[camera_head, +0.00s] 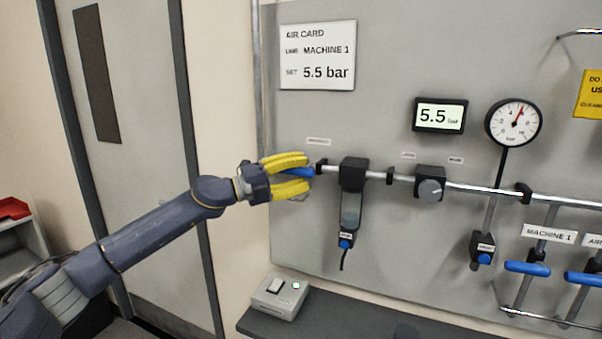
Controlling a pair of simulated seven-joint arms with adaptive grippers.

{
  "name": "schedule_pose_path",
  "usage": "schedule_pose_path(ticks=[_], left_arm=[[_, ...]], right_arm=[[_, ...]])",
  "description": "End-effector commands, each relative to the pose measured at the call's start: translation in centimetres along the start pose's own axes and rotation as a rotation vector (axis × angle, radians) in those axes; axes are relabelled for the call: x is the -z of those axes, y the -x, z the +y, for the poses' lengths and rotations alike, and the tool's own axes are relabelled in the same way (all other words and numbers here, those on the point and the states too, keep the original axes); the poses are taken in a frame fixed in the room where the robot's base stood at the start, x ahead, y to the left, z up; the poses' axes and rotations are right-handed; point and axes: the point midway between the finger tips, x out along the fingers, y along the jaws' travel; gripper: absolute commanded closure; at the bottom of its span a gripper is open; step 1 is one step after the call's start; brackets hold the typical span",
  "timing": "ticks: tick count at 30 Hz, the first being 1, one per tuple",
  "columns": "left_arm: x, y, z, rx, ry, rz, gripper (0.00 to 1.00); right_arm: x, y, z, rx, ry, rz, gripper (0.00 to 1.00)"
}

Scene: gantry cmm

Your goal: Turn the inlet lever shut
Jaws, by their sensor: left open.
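The inlet lever (300,172) is a blue handle at the left end of the pipe on the grey panel, under a small label (319,141) too small to read surely. The visible part of the lever lies roughly in line with the pipe. My left gripper (305,173) has yellow fingers, one above and one below the lever. The fingers are open around it, and I cannot tell if either touches it. The gripper hides part of the lever. My right gripper is not in view.
Right along the pipe (480,190) are a filter bowl (351,205), a regulator knob (430,189), a 5.5 display (439,115) and a round gauge (513,123). Blue MACHINE levers (527,268) sit lower right. A switch box (279,297) stands on the shelf below.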

Motion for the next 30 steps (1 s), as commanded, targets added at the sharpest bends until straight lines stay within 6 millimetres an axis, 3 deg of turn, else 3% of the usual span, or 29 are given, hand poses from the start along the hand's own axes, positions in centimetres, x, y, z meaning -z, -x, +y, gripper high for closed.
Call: schedule_pose_path(ticks=[9,20,30], left_arm=[[0.01,-0.07,0.02,0.000,0.000,0.000,0.57],[0.01,-0.05,0.03,0.000,0.000,0.000,0.99],[-0.01,-0.06,0.04,0.000,0.000,0.000,1.00]], right_arm=[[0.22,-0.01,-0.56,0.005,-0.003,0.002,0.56],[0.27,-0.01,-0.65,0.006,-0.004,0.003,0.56],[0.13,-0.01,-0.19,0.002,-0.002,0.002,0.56]])
